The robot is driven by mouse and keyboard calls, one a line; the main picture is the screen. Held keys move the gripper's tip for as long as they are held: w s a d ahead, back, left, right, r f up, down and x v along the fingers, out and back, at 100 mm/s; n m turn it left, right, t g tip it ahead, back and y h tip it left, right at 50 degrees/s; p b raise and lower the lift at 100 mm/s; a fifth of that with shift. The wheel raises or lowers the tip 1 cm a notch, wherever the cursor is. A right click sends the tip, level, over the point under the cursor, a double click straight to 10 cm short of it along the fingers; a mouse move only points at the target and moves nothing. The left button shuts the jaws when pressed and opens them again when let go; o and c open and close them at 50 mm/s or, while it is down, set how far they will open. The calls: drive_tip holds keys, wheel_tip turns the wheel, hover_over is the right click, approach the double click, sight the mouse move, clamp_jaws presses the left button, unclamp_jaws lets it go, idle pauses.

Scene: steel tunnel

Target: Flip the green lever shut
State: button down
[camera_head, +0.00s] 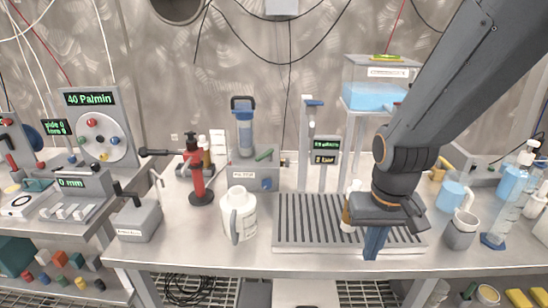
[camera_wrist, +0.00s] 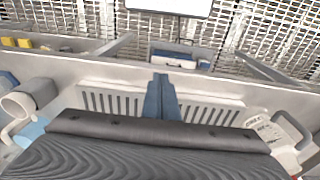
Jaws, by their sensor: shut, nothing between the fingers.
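The green lever (camera_head: 264,154) sits on the front of a grey box (camera_head: 252,178) that carries a blue cylinder (camera_head: 243,135). In the head view the lever slants up to the right. My gripper (camera_head: 374,243) points down over the front of the slatted drain tray (camera_head: 290,235), well to the right of the lever and nearer the bench edge. Its blue fingers are together and empty; they also show in the wrist view (camera_wrist: 161,98). The lever is not visible in the wrist view.
A white jug (camera_head: 240,215) stands in front of the grey box, left of the tray. A red pump stand (camera_head: 199,180) is left of the box. A tall post (camera_head: 307,145) is to its right. A grey mug (camera_head: 461,230) stands right of the tray.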

drive_tip(key=w+d+m+t, duration=0.1)
drive_tip(key=w, duration=0.3)
drive_tip(key=w+d+r+t, duration=0.1)
drive_tip(key=w+d+t, duration=0.1)
drive_tip(key=w, duration=0.2)
drive_tip(key=w+d+m+t+p, duration=0.1)
drive_tip(key=w, duration=0.4)
drive_tip(key=shift+d+r+m+t+h, duration=0.3)
drive_tip(key=shift+r, duration=0.1)
drive_tip(key=w+a+r+m+t+y+p, duration=0.1)
drive_tip(key=w+a+r+t+y, duration=0.15)
drive_tip(key=w, duration=0.25)
drive_tip(key=w+a+r+m+t+y, duration=0.1)
drive_tip(key=w+r+t+y, duration=0.15)
drive_tip(key=w, duration=0.35)
drive_tip(key=s+a+r+m+g+y, duration=0.1)
drive_tip(key=s+a+r+g+y, duration=0.1)
drive_tip(key=s+a+r+y, duration=0.2)
drive_tip(key=a+y+p, duration=0.1)
drive_tip(key=a+y, duration=0.1)
drive_tip(key=y, duration=0.2)
drive_tip(key=shift+m, duration=0.4)
drive_tip(key=p, duration=0.2)
approach(265, 157)
drive_tip(key=x, duration=0.6)
drive_tip(key=shift+a, duration=0.15)
